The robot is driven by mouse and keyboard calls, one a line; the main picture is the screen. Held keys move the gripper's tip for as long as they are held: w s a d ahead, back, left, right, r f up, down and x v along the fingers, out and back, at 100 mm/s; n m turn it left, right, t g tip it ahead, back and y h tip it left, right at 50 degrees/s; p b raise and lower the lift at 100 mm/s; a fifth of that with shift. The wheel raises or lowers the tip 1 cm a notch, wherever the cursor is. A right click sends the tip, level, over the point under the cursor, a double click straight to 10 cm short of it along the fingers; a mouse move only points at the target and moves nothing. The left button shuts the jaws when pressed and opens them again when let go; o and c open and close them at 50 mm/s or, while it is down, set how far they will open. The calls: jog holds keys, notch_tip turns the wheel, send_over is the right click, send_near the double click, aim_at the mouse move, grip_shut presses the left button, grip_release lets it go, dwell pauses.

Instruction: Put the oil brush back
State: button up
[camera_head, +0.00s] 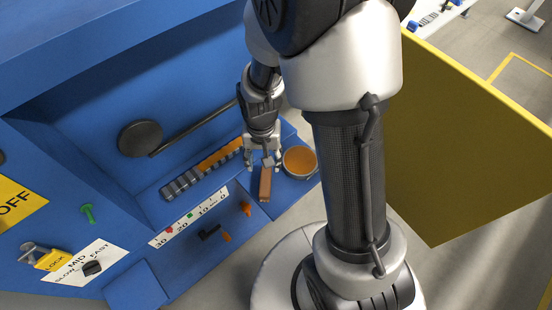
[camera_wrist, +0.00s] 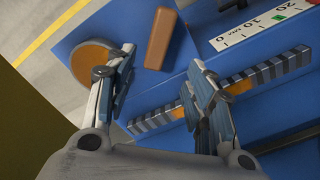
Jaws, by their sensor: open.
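A brown, bar-shaped piece (camera_head: 265,185), which looks like the oil brush, is at the front edge of the blue ledge, beside a round cup with orange contents (camera_head: 300,160). No bristles show on it. The cup (camera_wrist: 92,62) is beyond the left finger. I cannot tell whether a finger touches anything.
A dark round disc on a rod (camera_head: 141,138) is at the back wall. A numbered scale (camera_head: 189,216) and small knobs are on the front panel. A yellow panel (camera_head: 455,140) stands at the right.

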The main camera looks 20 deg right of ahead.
jog(key=s+r+n+t, duration=0.2)
jog(key=s+r, duration=0.5)
jog(key=r, duration=0.5)
jog(key=s+r+n+t, duration=0.2)
jog(key=s+r, duration=0.6)
jog(key=r, duration=0.4)
jog(key=shift+r+n, duration=0.15)
jog(key=shift+n, duration=0.35)
jog(key=shift+d, duration=0.1)
